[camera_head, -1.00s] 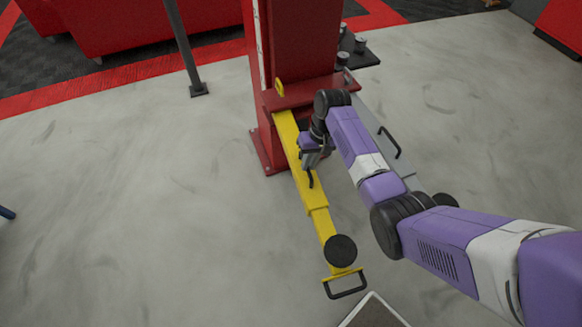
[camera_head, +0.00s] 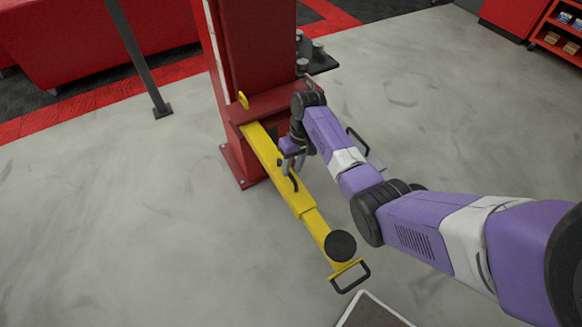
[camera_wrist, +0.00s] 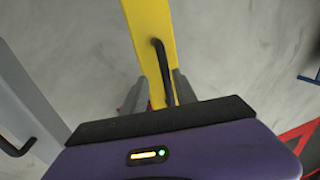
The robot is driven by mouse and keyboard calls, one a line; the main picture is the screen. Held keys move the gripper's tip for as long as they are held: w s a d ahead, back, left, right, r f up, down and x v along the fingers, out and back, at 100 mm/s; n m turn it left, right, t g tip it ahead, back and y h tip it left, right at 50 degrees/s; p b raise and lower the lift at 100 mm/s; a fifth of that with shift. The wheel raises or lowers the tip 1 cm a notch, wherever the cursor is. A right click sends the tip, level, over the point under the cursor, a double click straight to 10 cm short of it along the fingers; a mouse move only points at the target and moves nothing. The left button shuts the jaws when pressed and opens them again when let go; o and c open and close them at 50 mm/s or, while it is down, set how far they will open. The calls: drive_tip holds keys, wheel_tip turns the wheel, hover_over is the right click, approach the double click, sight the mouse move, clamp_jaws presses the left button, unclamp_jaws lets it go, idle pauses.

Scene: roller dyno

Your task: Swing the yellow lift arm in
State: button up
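The yellow lift arm (camera_head: 265,155) reaches from the foot of the red column (camera_head: 255,60) toward the lower right, ending in a black round pad (camera_head: 340,245) and a black end handle (camera_head: 350,275). A black bar handle (camera_head: 292,182) stands on its middle; it also shows in the wrist view (camera_wrist: 162,68). My gripper (camera_head: 288,165) is low over the arm at this handle. In the wrist view its two grey fingers (camera_wrist: 160,92) are apart, one on each side of the handle's bar, with gaps showing. Contact with the handle is hard to tell.
A grey lift arm with a black handle (camera_head: 358,140) lies to the right, partly hidden by my arm. A dark post (camera_head: 140,55) stands left of the column. A plate edge (camera_head: 365,305) shows at the bottom. Open floor (camera_head: 110,240) lies at the left.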

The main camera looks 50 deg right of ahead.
drive_tip(key=shift+a, duration=0.1)
wheel_tip(320, 180, up, 8)
drive_tip(key=d, duration=0.1)
drive_tip(key=shift+s+d+f, duration=0.2)
drive_tip(key=shift+s+d, duration=0.05)
idle(0.6)
